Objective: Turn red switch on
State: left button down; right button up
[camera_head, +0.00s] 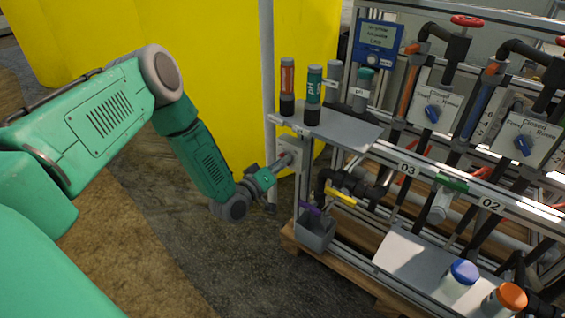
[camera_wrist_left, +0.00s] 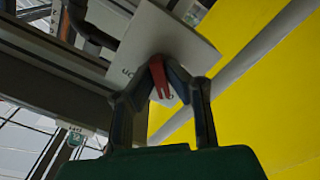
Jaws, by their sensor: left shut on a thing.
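The red switch (camera_wrist_left: 158,78) is a red lever on a light grey box (camera_wrist_left: 150,38). Upside-down lettering shows on the box face beside the lever. In the head view the box (camera_head: 291,152) is mounted at the left end of the skid frame, and only a little red shows at my fingertips. My left gripper (camera_head: 280,163) reaches the box from the left. In the left wrist view my left gripper (camera_wrist_left: 161,72) has its two dark fingers closed around the red lever, one on each side. The fingers hide part of it. My right gripper is not in view.
A grey post (camera_head: 268,90) stands just behind the box, before a large yellow tank (camera_head: 205,50). A shelf (camera_head: 340,128) with pH bottles sits above right. A grey bin (camera_head: 316,232) and a yellow-handled valve (camera_head: 341,197) are below right. Floor to the left is clear.

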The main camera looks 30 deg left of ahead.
pick_arm(q)
jog(key=shift+w+r+m+p, duration=0.1)
jog(key=shift+m+p, duration=3.65)
jog(key=shift+m, duration=5.15)
jog(key=c, duration=1.6)
grip_release()
jog(key=s+a, duration=0.1)
jog(key=s, duration=1.1)
